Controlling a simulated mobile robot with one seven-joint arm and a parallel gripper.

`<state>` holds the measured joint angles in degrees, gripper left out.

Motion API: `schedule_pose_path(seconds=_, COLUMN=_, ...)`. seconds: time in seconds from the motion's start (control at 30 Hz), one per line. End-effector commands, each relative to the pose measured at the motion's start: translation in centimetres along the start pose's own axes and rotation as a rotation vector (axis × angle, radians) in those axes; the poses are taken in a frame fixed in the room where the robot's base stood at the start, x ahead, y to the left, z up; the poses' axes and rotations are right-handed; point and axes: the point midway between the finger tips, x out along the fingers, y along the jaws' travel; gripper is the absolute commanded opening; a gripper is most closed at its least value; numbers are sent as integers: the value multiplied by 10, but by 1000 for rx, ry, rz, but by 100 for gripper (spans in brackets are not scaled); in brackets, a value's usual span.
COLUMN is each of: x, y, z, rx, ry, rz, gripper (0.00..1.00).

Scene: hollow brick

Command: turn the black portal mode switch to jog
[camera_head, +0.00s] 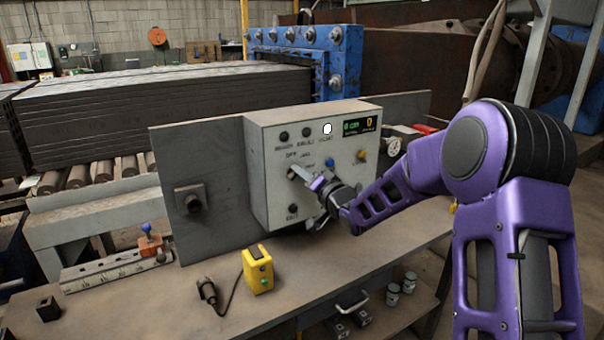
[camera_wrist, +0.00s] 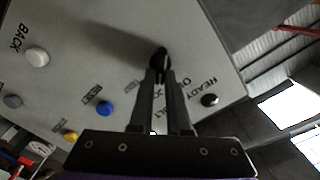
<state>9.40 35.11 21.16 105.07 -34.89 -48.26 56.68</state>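The black portal mode switch (camera_wrist: 160,58) is a small dark knob on the grey control box (camera_head: 258,180). In the wrist view it sits right at the tips of my gripper (camera_wrist: 162,80). The two fingers stand close together with the knob between their ends, and I see no clear gap beside it. In the head view my gripper (camera_head: 301,177) reaches the box's front from the right and hides the switch. Labels including OFF show above it there. The knob's pointing direction is too dark to read.
A blue button (camera_wrist: 104,109), a white button (camera_wrist: 37,57) and a black button (camera_wrist: 209,100) are near the fingers. A display (camera_head: 360,125) is at the box's upper right. A yellow pendant (camera_head: 257,270) and a black plug (camera_head: 208,292) lie on the bench in front.

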Motion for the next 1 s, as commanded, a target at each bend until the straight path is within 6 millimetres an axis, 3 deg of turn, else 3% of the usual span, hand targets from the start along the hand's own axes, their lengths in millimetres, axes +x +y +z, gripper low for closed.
schedule_pose_path(seconds=0.03, x=0, y=0, z=1, rx=0, ry=-2, rz=1, gripper=24)
schedule_pose_path(seconds=0.17, x=0, y=0, z=1, rx=0, ry=-2, rz=1, gripper=45)
schedule_pose_path(seconds=0.57, x=-8, y=0, z=0, rx=-1, ry=0, rz=1, gripper=45)
schedule_pose_path(seconds=0.77, x=-44, y=1, z=-1, rx=-3, ry=0, rz=3, gripper=45)
schedule_pose_path(seconds=1.0, x=-104, y=1, z=-1, rx=-1, ry=1, rz=4, gripper=45)
